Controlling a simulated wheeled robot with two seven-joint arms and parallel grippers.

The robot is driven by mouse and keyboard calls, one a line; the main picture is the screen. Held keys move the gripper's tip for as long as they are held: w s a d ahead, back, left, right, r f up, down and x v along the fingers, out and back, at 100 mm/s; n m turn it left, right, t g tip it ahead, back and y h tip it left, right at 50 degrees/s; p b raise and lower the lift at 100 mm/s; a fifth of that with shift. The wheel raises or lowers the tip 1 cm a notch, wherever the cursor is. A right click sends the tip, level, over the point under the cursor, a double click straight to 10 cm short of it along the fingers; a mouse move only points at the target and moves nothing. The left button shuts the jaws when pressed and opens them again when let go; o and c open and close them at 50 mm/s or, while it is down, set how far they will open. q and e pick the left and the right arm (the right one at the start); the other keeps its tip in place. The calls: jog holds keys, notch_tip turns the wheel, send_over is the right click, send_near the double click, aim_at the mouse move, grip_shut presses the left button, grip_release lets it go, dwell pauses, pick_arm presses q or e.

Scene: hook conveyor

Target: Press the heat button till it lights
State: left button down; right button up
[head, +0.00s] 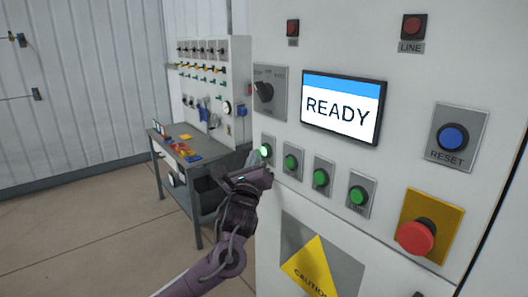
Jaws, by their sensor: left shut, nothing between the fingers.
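A row of several green buttons runs across the white control cabinet. The leftmost green button (265,151) looks brighter than the others, as if lit. The other green buttons (291,163), (320,178) and (358,195) look darker. Their labels are too small to read, so I cannot tell which is the heat button. My left gripper (255,160) is shut and empty, with its tip beside the leftmost button. Whether it touches the button I cannot tell. My right gripper is not in view.
The cabinet screen (341,107) reads READY. A rotary switch (265,91), a blue RESET button (453,137) and a red mushroom button (416,237) surround the row. A workbench (160,137) with tools stands behind to the left. The floor at left is clear.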

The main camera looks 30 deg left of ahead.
pick_arm(q)
jog(key=s, duration=0.1)
jog(key=s+a, duration=0.1)
jog(key=s, duration=0.1)
jog(key=s+a, duration=0.1)
jog(key=shift+s+p, duration=0.3)
jog(key=shift+p, duration=0.05)
dwell(0.7)
